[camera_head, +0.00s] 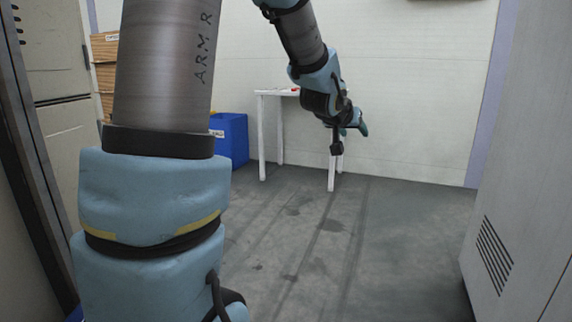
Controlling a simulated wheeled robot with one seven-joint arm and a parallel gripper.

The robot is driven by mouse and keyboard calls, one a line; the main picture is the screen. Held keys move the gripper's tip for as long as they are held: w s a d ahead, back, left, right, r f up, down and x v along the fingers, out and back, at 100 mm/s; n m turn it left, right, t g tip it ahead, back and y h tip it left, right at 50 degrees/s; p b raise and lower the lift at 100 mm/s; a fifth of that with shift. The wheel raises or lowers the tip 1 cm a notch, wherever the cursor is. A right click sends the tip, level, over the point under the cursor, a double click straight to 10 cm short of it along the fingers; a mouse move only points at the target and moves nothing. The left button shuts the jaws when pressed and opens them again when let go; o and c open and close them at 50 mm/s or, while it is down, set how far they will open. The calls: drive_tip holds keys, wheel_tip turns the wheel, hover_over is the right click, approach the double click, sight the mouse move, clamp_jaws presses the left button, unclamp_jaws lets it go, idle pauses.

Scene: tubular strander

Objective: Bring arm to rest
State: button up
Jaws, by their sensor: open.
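My arm, grey tube links with light blue joint covers, rises at the left of the head view and bends over toward the middle. My gripper (350,137) hangs at the arm's far end, in front of the white table. One dark finger points down and a blue-grey part juts to the right. The gripper is open, and I see nothing held in it. Its fingers are small and partly hidden by the wrist.
A white table (268,93) with small red items on top stands by the back wall. A blue bin (230,138) and stacked cardboard boxes (104,62) are at left. Grey cabinets flank both sides, the right one (520,200) close. The stained floor (370,240) between is clear.

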drive_tip(key=s+a+f+n+g+y, duration=0.1)
drive_tip(key=s+a+f+g+y, duration=0.15)
drive_tip(key=a+f, duration=0.35)
drive_tip(key=s+a+f+n+g+y, duration=0.1)
drive_tip(key=s+a+f+y, duration=0.1)
drive_tip(key=s+a+f, duration=0.45)
drive_tip(key=s+a+f+n+g+y, duration=0.1)
drive_tip(key=s+a+f+g, duration=0.2)
drive_tip(key=s+a, duration=0.3)
drive_tip(key=s+a+f+n+g+y, duration=0.1)
drive_tip(key=s+a+f+g, duration=0.15)
drive_tip(key=s+a, duration=0.4)
wheel_tip(320, 180, up, 30)
drive_tip(key=p, duration=2.9)
drive_tip(key=shift+w+d, duration=0.2)
drive_tip(key=shift+d, duration=0.25)
drive_tip(key=shift+f, duration=0.15)
